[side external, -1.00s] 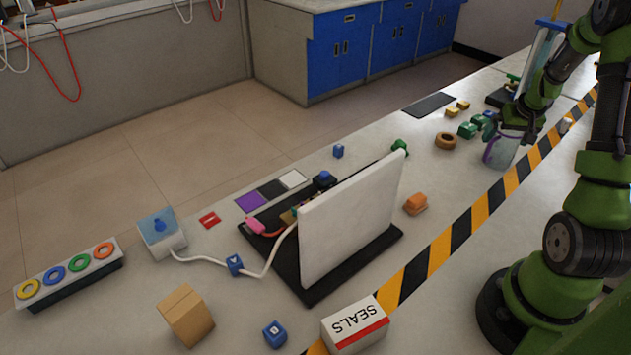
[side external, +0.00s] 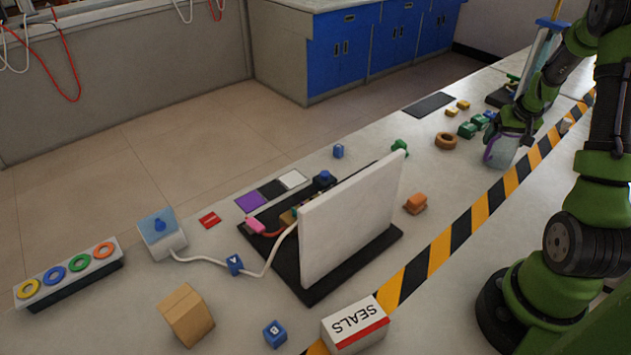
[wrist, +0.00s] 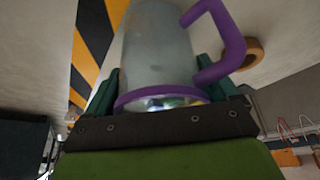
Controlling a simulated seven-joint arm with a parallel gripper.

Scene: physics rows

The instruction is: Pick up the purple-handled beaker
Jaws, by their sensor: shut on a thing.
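The purple-handled beaker (side external: 502,152) stands near the right of the bench, just left of the striped tape. It is a clear, greyish vessel with a purple handle and a purple ring. In the wrist view the beaker (wrist: 160,50) fills the space between the fingers, with its handle (wrist: 228,40) to the right. My gripper (wrist: 160,90) is shut on the beaker's sides, one green finger on each side. In the side view my gripper (side external: 512,132) covers the upper part of the beaker. I cannot tell whether the beaker's base touches the bench.
A brown ring (side external: 446,141) and several green blocks (side external: 467,130) lie left of the beaker. Black-and-yellow tape (side external: 470,222) runs along the bench to its right. An upright white panel (side external: 352,215) stands on a black base closer to the camera. An orange block (side external: 415,203) lies beside it.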

